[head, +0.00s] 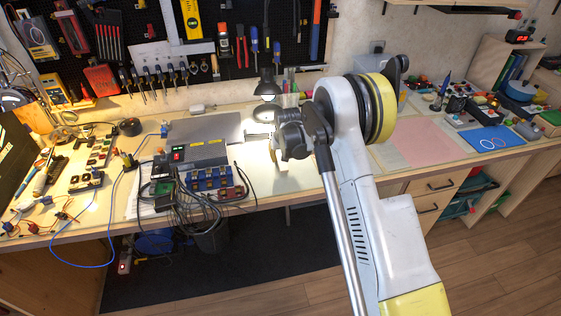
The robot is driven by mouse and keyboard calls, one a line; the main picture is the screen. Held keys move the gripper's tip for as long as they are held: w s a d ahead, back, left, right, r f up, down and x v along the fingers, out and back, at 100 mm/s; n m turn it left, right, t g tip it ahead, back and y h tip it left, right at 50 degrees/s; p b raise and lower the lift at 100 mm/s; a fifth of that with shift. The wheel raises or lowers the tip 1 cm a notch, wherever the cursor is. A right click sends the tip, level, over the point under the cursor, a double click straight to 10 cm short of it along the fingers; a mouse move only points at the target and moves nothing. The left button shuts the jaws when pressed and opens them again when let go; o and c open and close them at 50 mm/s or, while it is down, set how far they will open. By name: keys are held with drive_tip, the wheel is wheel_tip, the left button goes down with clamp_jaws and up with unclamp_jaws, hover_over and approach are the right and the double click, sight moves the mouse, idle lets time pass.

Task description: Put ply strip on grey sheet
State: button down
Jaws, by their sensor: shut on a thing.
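A flat grey sheet (208,128) lies on the bench towards the back, left of my gripper. My gripper (277,151) is over the bright, lit part of the bench, to the right of the sheet and apart from it. It is shut on a thin pale piece that looks like the ply strip (273,154). Only a small edge of the strip shows; the gripper and my arm hide the rest. I cannot tell how high it is above the bench.
A grey box with a red switch (197,153), a blue terminal unit (214,181) and loose black cables (187,207) crowd the bench in front of the sheet. A desk lamp (266,92) stands behind my gripper. A pink sheet (428,140) lies to the right.

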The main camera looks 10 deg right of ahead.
drive_tip(key=shift+f, duration=0.45)
drive_tip(key=shift+f, duration=0.25)
drive_tip(key=c, duration=1.3)
unclamp_jaws()
drive_tip(key=shift+o, duration=0.2)
drive_tip(key=shift+r, duration=0.2)
